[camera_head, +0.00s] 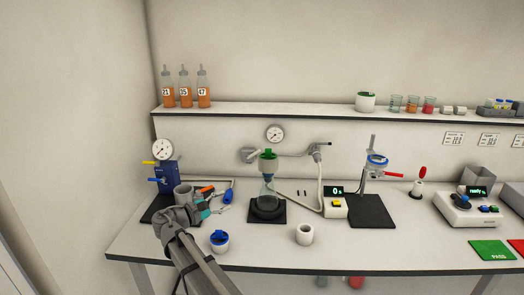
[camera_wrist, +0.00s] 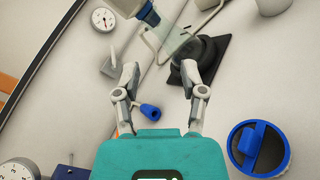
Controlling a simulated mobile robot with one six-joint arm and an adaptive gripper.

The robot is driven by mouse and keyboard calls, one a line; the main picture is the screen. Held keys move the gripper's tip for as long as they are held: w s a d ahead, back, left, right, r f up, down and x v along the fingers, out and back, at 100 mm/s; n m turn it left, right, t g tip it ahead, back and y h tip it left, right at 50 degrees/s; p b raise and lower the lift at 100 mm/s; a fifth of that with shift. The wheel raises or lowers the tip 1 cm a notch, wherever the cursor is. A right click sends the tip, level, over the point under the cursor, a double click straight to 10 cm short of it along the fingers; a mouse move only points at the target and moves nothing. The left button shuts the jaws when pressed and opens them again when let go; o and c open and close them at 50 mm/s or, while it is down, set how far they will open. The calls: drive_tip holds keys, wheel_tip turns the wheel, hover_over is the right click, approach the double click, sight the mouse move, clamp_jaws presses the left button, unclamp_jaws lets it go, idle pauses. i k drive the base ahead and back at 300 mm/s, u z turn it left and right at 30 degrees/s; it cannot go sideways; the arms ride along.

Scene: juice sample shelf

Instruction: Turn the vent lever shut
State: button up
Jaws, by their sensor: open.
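A blue valve block (camera_head: 167,177) with a round gauge on top stands at the left of the bench. A yellow lever (camera_head: 149,162) and a blue lever (camera_head: 154,180) stick out from it to the left. I cannot tell which lever is the vent lever. My gripper (camera_head: 226,202) is open and empty, right of the block above the bench. In the wrist view my gripper (camera_wrist: 159,72) has its fingers spread wide. The block's gauge (camera_wrist: 18,170) shows at the lower left there; its levers are mostly out of that view.
A blue-lidded jar (camera_head: 220,240) stands in front of my gripper. A flask (camera_head: 267,190) on a dark base stands to the right. The front middle bench is mostly clear.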

sight(247, 157)
drive_tip(key=i, duration=0.9)
drive_tip(key=u, duration=0.05)
